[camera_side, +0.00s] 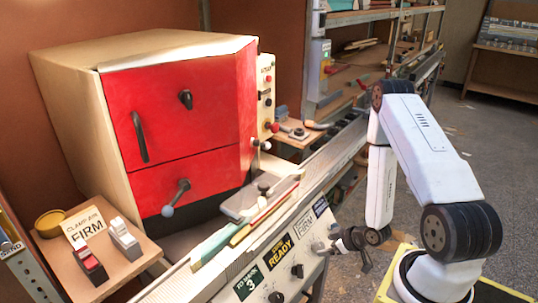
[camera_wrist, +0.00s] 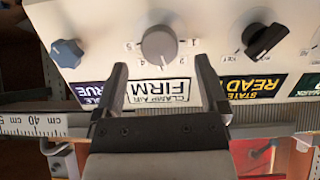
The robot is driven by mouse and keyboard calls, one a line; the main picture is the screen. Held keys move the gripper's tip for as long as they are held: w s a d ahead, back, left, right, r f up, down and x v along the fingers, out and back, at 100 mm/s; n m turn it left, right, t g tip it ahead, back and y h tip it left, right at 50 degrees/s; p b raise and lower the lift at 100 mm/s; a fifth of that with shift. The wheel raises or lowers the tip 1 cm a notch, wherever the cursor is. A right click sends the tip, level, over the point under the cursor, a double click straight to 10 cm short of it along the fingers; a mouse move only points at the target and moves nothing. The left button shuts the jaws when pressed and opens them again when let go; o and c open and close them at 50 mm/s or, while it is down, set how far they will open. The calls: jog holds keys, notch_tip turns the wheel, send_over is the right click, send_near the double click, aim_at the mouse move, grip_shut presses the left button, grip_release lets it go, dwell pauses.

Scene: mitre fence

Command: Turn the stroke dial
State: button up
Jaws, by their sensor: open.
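In the wrist view a round grey dial (camera_wrist: 158,43) with a pale pointer line and numbers around it sits on the pale control panel (camera_wrist: 105,20). No name for the dial is readable. My gripper (camera_wrist: 160,72) is open, its fingertips just below the dial, one to each side, with nothing between them. Whether they touch the panel cannot be told. In the side view my gripper (camera_side: 345,248) is low at the panel's front, close to the grey dial (camera_side: 318,247).
In the wrist view a blue knob (camera_wrist: 67,53) is left of the dial and a black knob (camera_wrist: 267,41) is right. A FIRM label (camera_wrist: 160,87) lies between the fingers. A ruler strip (camera_wrist: 40,124) runs below. A red-fronted cabinet (camera_side: 180,120) stands behind the bench.

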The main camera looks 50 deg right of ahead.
aim_at(321, 246)
jog(key=shift+x, duration=1.85)
grip_shut()
jog(key=shift+m, duration=0.4)
jog(key=shift+m+y, duration=0.4)
jog(key=shift+m, duration=0.7)
